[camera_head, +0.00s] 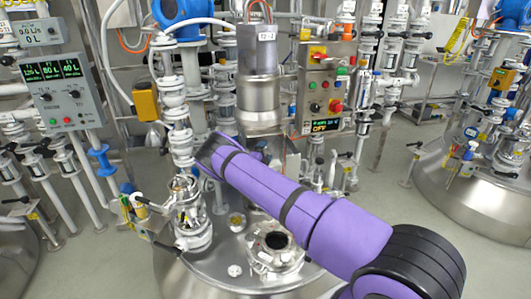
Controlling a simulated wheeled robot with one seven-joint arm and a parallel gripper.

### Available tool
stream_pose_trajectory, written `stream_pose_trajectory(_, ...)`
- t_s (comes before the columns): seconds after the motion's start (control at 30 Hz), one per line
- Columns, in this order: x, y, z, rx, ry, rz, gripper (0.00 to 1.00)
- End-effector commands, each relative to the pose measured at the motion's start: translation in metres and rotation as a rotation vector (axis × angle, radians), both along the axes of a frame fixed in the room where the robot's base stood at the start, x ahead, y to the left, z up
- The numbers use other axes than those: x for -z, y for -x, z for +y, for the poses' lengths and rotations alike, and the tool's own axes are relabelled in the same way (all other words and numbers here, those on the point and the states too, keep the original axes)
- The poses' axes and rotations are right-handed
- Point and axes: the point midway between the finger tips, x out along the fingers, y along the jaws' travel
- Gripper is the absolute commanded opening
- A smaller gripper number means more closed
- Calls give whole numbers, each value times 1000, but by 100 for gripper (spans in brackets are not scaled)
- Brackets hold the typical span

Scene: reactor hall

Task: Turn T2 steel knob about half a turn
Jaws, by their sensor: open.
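My purple arm reaches from the lower right to the centre. My gripper is hidden behind the arm, so its jaws do not show.
A steel vessel top (190,268) with an open round port (276,241) lies below my arm. A steel motor column (258,80) and white pipework stand behind it. Another vessel (470,190) is at the right. Grey floor (400,200) shows between the vessels.

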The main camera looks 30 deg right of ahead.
Motion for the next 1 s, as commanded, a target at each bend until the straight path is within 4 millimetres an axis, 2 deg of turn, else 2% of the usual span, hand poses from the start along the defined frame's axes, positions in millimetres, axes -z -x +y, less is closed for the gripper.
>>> stream_pose_trajectory(0.2, 0, 0, 0, 0, 0, 0, 80)
stream_pose_trajectory(0.37, 0, 0, 0, 0, 0, 0, 43)
stream_pose_trajectory(0.4, 0, 0, 0, 0, 0, 0, 39)
stream_pose_trajectory(0.73, -1, 0, 0, 0, -44, -12, 39)
stream_pose_trajectory(1.0, -1, 0, 0, 1, -206, -59, 39)
